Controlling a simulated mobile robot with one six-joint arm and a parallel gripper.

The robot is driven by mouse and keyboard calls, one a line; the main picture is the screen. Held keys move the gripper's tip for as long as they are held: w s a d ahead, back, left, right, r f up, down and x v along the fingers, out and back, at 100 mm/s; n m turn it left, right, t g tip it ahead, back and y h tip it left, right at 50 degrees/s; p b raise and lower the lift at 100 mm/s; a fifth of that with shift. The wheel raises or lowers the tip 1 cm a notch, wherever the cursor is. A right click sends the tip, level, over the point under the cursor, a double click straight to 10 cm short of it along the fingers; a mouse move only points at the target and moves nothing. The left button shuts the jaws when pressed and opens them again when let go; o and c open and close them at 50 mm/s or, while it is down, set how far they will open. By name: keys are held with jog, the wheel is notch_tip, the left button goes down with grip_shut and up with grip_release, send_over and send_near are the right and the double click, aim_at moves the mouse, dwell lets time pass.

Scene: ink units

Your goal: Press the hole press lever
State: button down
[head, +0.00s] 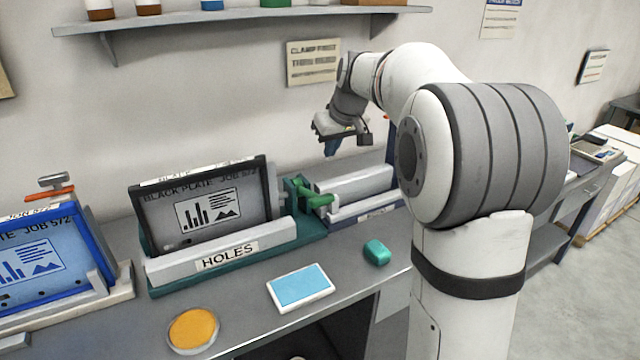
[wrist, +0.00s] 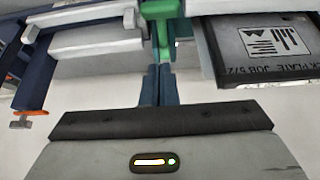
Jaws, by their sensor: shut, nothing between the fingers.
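The hole press (head: 230,255) stands on the bench, a teal base with a pale front bar labelled HOLES. A dark-framed black plate (head: 207,212) stands tilted in it. A green lever-like part (head: 318,199) sits at its right end, beside a pale cylinder; it also shows at the top of the wrist view (wrist: 161,12). My gripper (head: 331,150) hangs in the air above and behind that green part, fingers pointing down. In the wrist view its dark blue fingers (wrist: 158,78) are together, with nothing between them, their tips just below the green part in the picture.
A blue-framed plate (head: 40,255) with an orange-handled clamp (head: 50,191) stands at left. A yellow dish (head: 193,329), a blue-topped pad (head: 301,287) and a teal block (head: 376,252) lie along the front of the bench. A shelf (head: 240,17) runs along the wall above.

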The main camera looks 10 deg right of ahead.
jog(key=f, duration=0.1)
jog(key=p, duration=0.2)
send_over(319, 196)
jog(key=f, duration=0.7)
jog(key=shift+s+f, duration=0.15)
jog(key=shift+s, duration=0.1)
jog(key=f, duration=0.1)
jog(key=f+p, duration=0.1)
jog(key=f, duration=0.1)
jog(key=shift+s+d+f, duration=0.2)
jog(key=shift+s, duration=0.15)
jog(key=shift+s+f, duration=0.1)
jog(key=shift+f, duration=0.45)
